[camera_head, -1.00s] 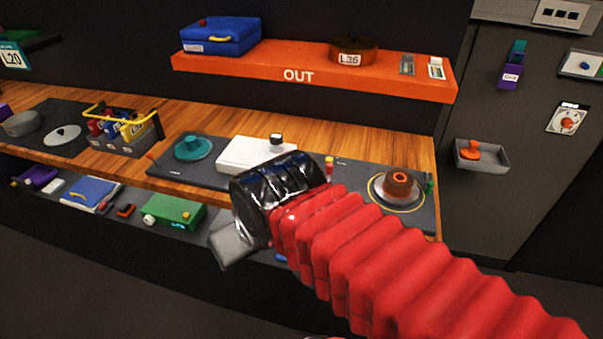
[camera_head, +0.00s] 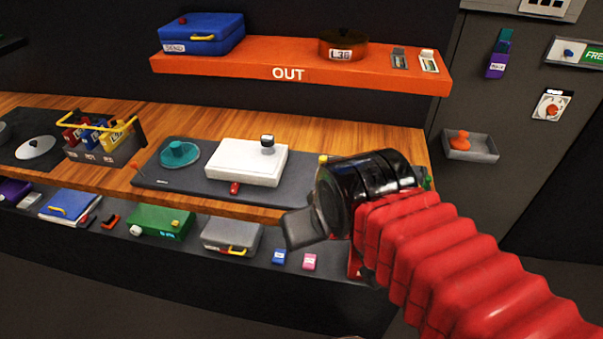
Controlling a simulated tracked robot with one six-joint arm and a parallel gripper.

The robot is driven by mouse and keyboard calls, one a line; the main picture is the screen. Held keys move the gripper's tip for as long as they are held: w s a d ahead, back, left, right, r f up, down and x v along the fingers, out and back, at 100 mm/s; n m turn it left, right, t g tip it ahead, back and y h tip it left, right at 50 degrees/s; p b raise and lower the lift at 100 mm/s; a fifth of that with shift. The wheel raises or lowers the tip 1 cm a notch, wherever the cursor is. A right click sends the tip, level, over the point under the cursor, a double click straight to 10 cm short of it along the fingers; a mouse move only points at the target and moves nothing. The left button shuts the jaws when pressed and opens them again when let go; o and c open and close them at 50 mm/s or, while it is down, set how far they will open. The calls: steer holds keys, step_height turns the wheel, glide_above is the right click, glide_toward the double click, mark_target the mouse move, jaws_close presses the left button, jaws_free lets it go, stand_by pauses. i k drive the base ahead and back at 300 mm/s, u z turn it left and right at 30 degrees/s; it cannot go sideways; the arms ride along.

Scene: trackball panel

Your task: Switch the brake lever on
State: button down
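No part in view is legibly marked as the brake lever. A dark panel (camera_head: 280,190) on the wooden counter bears a teal dome (camera_head: 179,153) and a white box (camera_head: 240,160) with a black-and-white knob (camera_head: 267,142) on top. A small orange lever-like piece (camera_head: 136,166) stands at its left end. A yellow-topped piece (camera_head: 323,159) shows just left of my wrist, and a bit of green (camera_head: 427,182) shows at the right end. My gripper (camera_head: 304,229) is in front of the counter's edge, apart from these parts. Its fingers are seen side-on; their opening is unclear. My arm hides the panel's right part.
An orange OUT shelf (camera_head: 300,72) holds a blue case (camera_head: 201,35) and a brown round pot (camera_head: 342,46). A basket of coloured items (camera_head: 104,138) stands left of the panel. A lower shelf holds a green box (camera_head: 160,221) and a grey case (camera_head: 231,235). A grey tray (camera_head: 470,149) hangs at right.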

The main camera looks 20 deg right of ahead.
mark_target(134, 165)
steer(key=z, duration=0.5)
steer(key=k, duration=1.1)
steer(key=u, duration=0.45)
steer(key=i, duration=1.45)
steer(key=u, duration=0.05)
